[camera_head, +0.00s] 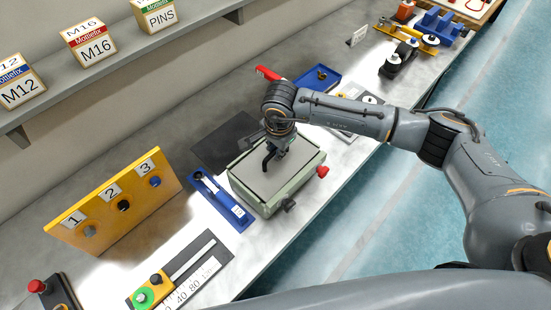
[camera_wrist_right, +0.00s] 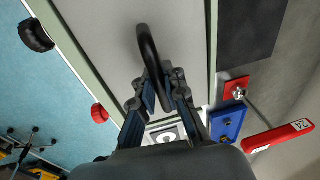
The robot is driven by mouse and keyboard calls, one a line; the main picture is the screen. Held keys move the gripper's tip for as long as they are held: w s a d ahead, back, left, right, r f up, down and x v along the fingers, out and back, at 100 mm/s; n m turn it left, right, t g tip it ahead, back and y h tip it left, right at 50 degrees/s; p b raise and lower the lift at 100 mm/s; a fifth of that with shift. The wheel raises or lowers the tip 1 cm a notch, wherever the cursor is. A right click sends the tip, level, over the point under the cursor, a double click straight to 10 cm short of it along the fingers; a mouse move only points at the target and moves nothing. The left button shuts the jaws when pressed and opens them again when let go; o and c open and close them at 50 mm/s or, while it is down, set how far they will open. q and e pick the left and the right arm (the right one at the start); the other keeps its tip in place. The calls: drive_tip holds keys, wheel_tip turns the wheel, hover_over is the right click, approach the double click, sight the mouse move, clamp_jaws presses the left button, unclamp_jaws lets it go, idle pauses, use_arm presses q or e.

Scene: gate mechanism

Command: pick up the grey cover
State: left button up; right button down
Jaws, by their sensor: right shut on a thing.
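The grey cover (camera_head: 262,183) lies flat on top of a pale green box (camera_head: 268,207) on the workbench. It has a black curved handle, partly hidden by my gripper in the head view. In the right wrist view the cover (camera_wrist_right: 105,40) fills the middle, with the black handle (camera_wrist_right: 148,50) standing up from it. My right gripper (camera_head: 268,160) is over the cover, and its fingers (camera_wrist_right: 168,95) are shut on the handle. The cover appears seated within the box's green rim. My left gripper is not in view.
A red knob (camera_head: 322,171) and a black knob (camera_head: 288,204) stick out from the box's front. A blue fixture (camera_head: 222,200) stands close on its left, and a dark mat (camera_head: 222,143) lies behind. A yellow numbered panel (camera_head: 118,205) stands farther left. A blue tray (camera_head: 318,77) sits behind my right arm.

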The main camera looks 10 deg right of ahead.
drive_tip(key=shift+w+a+r, duration=0.1)
drive_tip(key=shift+w+r, duration=0.05)
drive_tip(key=shift+r, duration=0.05)
